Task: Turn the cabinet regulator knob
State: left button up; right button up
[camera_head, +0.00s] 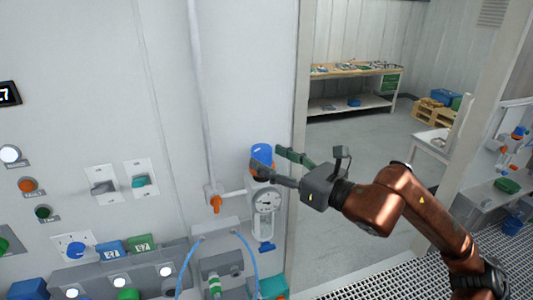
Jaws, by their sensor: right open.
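The regulator (266,202) is mounted on the pale cabinet panel, with a blue knob (262,152) on top and a round gauge (267,201) below. My right gripper (266,162) reaches in from the right at the knob's height. Its fingers are apart, one at the knob's right side and one crossing in front of its lower part. That finger hides some of the knob's base. I cannot tell whether either finger touches it. My left gripper is not in view.
An orange-handled valve (215,202) and pipe sit just left of the regulator. Switches, buttons and blue hoses (250,262) crowd the panel's lower left. A door frame (300,100) stands right of the regulator. A workbench (355,70) is in the room beyond.

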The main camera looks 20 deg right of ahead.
jog(key=shift+x, duration=1)
jog(key=shift+c, duration=0.3)
jog(key=c, duration=1.1)
